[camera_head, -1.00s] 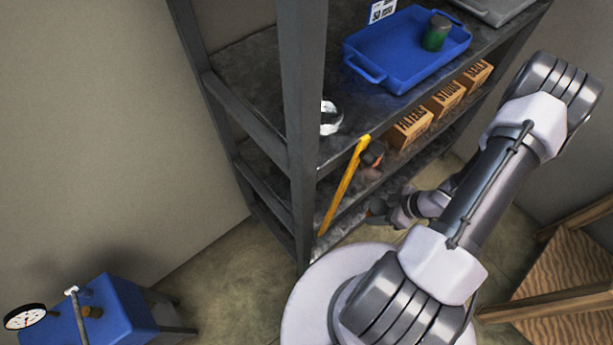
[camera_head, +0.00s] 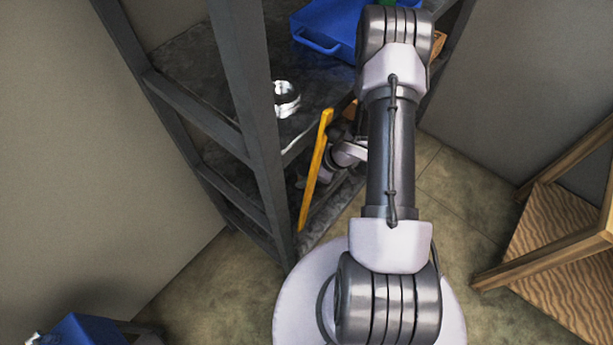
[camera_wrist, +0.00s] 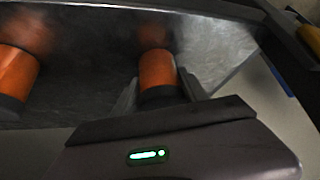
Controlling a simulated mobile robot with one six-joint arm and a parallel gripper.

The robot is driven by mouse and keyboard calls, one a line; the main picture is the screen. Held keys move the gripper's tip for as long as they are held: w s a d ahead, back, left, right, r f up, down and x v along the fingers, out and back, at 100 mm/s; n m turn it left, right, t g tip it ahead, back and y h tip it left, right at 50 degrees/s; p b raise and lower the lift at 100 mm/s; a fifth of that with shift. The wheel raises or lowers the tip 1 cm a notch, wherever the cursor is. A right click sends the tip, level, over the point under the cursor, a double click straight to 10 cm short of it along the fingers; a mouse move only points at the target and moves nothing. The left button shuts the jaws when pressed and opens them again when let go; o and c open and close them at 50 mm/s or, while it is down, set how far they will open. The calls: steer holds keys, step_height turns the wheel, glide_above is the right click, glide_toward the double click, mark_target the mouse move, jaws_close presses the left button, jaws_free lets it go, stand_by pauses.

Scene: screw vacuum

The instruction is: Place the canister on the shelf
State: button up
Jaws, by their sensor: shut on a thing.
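In the wrist view, my gripper (camera_wrist: 158,92) is shut on an orange canister (camera_wrist: 157,70) with a dark end, one finger on each side of it. A grey metal shelf board (camera_wrist: 98,62) spreads behind the canister; I cannot tell whether the canister touches it. A second orange canister (camera_wrist: 15,72) with a dark band stands at the left, apart from my gripper. In the head view, my wrist reaches in at the lower levels of the dark shelf unit (camera_head: 245,90), and the held canister cannot be made out.
A yellow bar (camera_head: 315,170) leans at the shelf's front, left of my wrist. A wooden frame (camera_head: 545,255) stands at the right. Floor is clear between.

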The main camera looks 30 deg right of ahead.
steer(key=o, duration=1.4)
steer(key=shift+o, duration=0.2)
steer(key=p+v, duration=0.6)
steer(key=v, duration=0.6)
steer(key=shift+r, duration=0.2)
steer(key=shift+a, duration=0.1)
